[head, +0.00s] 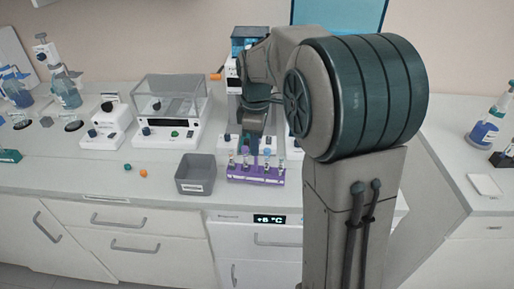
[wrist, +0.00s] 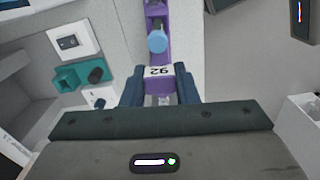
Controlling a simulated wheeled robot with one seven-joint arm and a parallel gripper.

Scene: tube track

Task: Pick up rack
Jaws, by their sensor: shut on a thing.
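The purple rack (head: 255,180) is at the front of the counter in the head view, with several tubes standing in it, some blue-capped. In the wrist view the rack (wrist: 159,85) runs up the picture between my fingers, with a white label reading 92 and a blue cap beyond it. My gripper (wrist: 159,92) is shut on the rack, one dark blue finger on each side. In the head view my gripper (head: 251,146) comes down from behind onto the rack, and my arm hides part of the counter. I cannot tell whether the rack touches the counter.
A grey open bin (head: 195,175) stands just left of the rack. A balance with a clear cover (head: 170,110) and small white devices (head: 106,128) stand behind and left. An orange ball (head: 143,173) lies on the counter. Bare counter (head: 60,178) shows at the front left.

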